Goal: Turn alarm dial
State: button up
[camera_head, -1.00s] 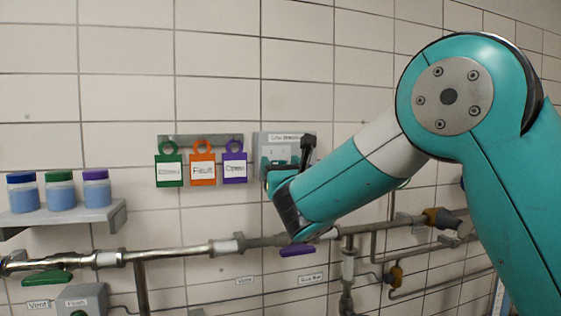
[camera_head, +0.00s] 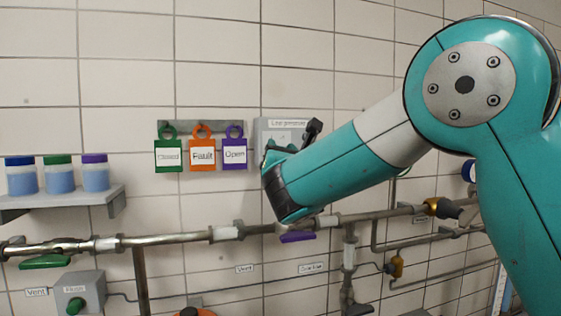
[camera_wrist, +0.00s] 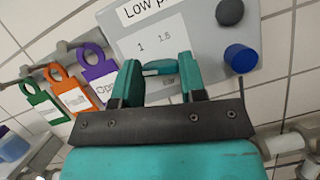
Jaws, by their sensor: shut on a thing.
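The alarm box (camera_head: 268,128) is a grey wall panel with a "Low pressure" label, largely behind my arm in the head view. In the wrist view its face (camera_wrist: 205,62) shows the marks 1 and 1.5. My gripper (camera_wrist: 157,72) is at this face, with a teal finger on each side of the small teal dial (camera_wrist: 158,65). It is shut on the dial. The fingers hide much of the dial, so its pointing direction cannot be told. In the head view my gripper (camera_head: 273,155) is at the box's lower front, mostly hidden by my wrist.
A dark knob (camera_wrist: 230,11) and a blue knob (camera_wrist: 240,58) stick out of the box near my gripper. Green, orange (camera_head: 202,153) and purple tags hang to its left. Pipes (camera_head: 180,240) run below. A shelf (camera_head: 85,198) with jars is at far left.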

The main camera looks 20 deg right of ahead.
jog(key=shift+d+r+m+g+y+b, duration=0.2)
jog(key=shift+m+g+b, duration=1.35)
jog(key=shift+m, duration=3.8)
jog(key=shift+a+r+m+g+y+b, duration=0.3)
jog(key=shift+m+g+b, duration=1.3)
jog(key=shift+m, duration=3.7)
jog(key=shift+d+f+m+g+y+b, duration=0.3)
jog(key=shift+m+g+b, duration=1.25)
jog(key=shift+m, duration=3.8)
jog(key=shift+a+r, duration=0.15)
jog(key=shift+r, duration=0.05)
jog(key=o, duration=0.9)
